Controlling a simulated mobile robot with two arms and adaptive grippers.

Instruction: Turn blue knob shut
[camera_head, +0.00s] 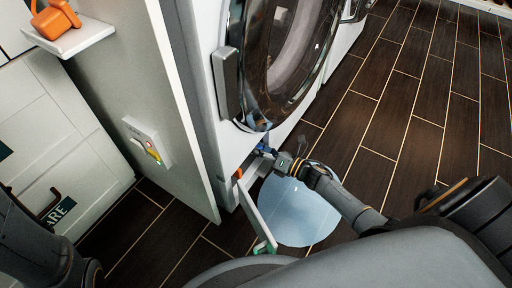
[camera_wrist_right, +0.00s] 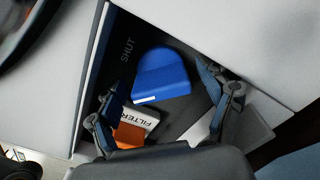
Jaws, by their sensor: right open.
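The blue knob (camera_wrist_right: 162,72) sits in a dark recess in the white machine's lower front, seen in the right wrist view. A white mark shows on its lower edge, and the word SHUT (camera_wrist_right: 128,50) is printed to its upper left. My right gripper (camera_wrist_right: 164,88) is open, with one finger on each side of the knob; I cannot tell whether they touch it. In the head view my right gripper (camera_head: 268,152) reaches the recess, where the knob is hard to tell from the blue on the fingers. My left gripper is out of view.
An open flap (camera_head: 254,215) with a green end hangs below the recess, above a pale blue round patch (camera_head: 300,212) on the floor. A FILTER label (camera_wrist_right: 142,120) and an orange part (camera_wrist_right: 128,135) lie beside the knob. A white panel (camera_head: 150,100) stands left.

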